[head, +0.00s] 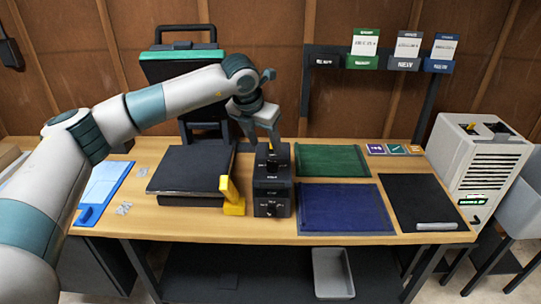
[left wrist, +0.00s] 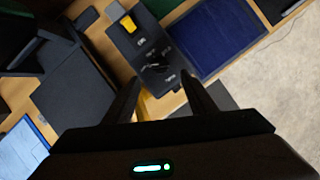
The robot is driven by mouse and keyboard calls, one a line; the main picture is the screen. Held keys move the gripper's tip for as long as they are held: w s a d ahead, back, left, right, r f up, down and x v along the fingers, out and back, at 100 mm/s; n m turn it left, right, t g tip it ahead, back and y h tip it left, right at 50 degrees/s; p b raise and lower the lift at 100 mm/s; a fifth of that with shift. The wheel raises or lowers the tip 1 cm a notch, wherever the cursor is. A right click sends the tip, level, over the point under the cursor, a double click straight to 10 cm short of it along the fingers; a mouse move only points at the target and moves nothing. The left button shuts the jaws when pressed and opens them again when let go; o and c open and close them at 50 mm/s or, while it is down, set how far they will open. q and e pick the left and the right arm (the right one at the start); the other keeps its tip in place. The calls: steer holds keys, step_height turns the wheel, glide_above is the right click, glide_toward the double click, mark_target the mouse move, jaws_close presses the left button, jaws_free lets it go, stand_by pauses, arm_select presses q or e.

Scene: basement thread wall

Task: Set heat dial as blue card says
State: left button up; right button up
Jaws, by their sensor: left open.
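A black control box (head: 272,193) stands on the bench, with a dial (head: 268,208) on its front face and small white markings. In the left wrist view the box (left wrist: 124,42) shows a yellow part on top and a dark knob; the markings are too small to read. The blue card (head: 444,47) sits in the blue holder at the right end of the wall rack; its writing is too small to read. My left gripper (head: 262,138) is open and empty over the rear of the box; its fingers also show in the left wrist view (left wrist: 165,92). My right gripper is not in view.
Green (head: 332,160) and blue (head: 345,208) mats lie right of the box, with a black mat (head: 422,203) farther right. A black slab (head: 190,170) and a yellow bracket (head: 232,197) are close on its left. A white heater (head: 478,165) stands at the right.

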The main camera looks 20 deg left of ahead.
mark_target(272, 163)
arm_select(q)
steer(key=shift+p+x, duration=1.2)
steer(key=shift+x, duration=3.1)
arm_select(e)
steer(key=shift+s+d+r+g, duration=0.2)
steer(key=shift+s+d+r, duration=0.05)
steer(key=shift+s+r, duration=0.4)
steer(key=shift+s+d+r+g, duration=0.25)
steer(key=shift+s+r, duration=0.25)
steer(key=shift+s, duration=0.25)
arm_select(q)
steer(key=c, duration=1.1)
